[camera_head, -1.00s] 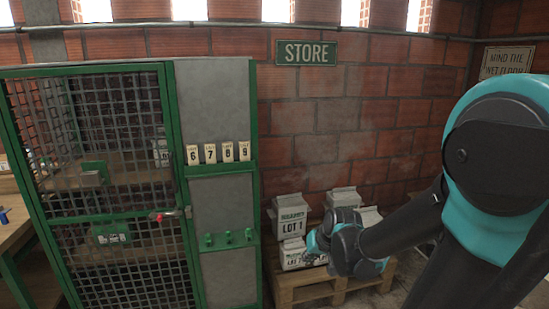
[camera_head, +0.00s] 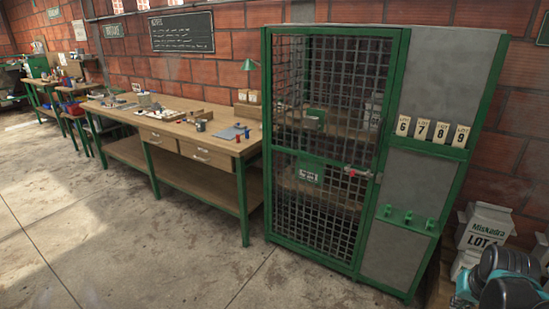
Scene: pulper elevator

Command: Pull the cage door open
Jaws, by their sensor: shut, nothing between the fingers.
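The cage (camera_head: 268,130) is a tall green-framed cabinet right of centre. Its mesh door (camera_head: 322,215) looks shut against the frame. Through the mesh I see shelves with a green box (camera_head: 310,174) on one. Part of my dark and teal arm shows in the bottom right corner, in front of the lot boxes and away from the door. I cannot make out my gripper's fingers there.
A wooden workbench (camera_head: 225,144) with tools stands just left of the cage. The cage's grey side panel (camera_head: 412,180) holds number tags and green hooks. A white lot box (camera_head: 487,226) is at the right. The concrete floor (camera_head: 160,255) in front is clear.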

